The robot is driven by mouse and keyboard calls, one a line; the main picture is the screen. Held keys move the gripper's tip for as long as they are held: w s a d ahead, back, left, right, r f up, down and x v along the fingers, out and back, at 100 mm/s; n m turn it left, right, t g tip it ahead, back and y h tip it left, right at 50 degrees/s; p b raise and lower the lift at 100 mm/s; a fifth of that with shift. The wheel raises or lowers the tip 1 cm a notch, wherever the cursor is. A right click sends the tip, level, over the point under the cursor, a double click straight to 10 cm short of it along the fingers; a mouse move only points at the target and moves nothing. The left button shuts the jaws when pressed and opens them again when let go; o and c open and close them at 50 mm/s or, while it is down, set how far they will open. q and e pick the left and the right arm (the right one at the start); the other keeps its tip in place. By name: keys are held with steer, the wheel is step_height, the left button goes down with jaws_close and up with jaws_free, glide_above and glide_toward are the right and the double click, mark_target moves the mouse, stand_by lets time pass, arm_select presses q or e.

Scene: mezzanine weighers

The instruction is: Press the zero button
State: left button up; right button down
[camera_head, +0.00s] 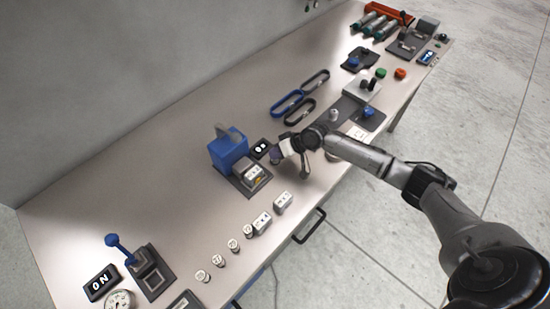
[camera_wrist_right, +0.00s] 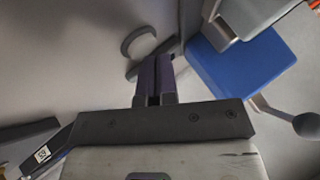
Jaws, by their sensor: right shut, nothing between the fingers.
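No button marked zero can be made out in the head view. A blue box-shaped device (camera_head: 229,150) with a grey handle on top stands mid-table, with a dark plate (camera_head: 236,181) in front of it. A small black display (camera_head: 261,148) stands beside it. My right gripper (camera_head: 277,157) is just right of this device, over the table, and its arm hides part of the surface there. In the right wrist view its two purple fingers (camera_wrist_right: 155,76) are shut with nothing between them. My left gripper is not in view.
A second display (camera_head: 101,283) and a blue lever (camera_head: 119,246) are at the near left. Several small weights line the front edge, including one cylinder (camera_head: 233,245). Blue and black oval loops (camera_head: 288,103) lie behind my gripper. The table's left middle is clear.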

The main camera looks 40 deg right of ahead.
steer(key=shift+r+p, duration=0.5)
steer(key=shift+r, duration=0.1)
steer(key=shift+r, duration=0.1)
step_height(320, 180, up, 5)
steer(key=p, duration=0.4)
steer(key=shift+p, duration=0.4)
stand_by(0.4)
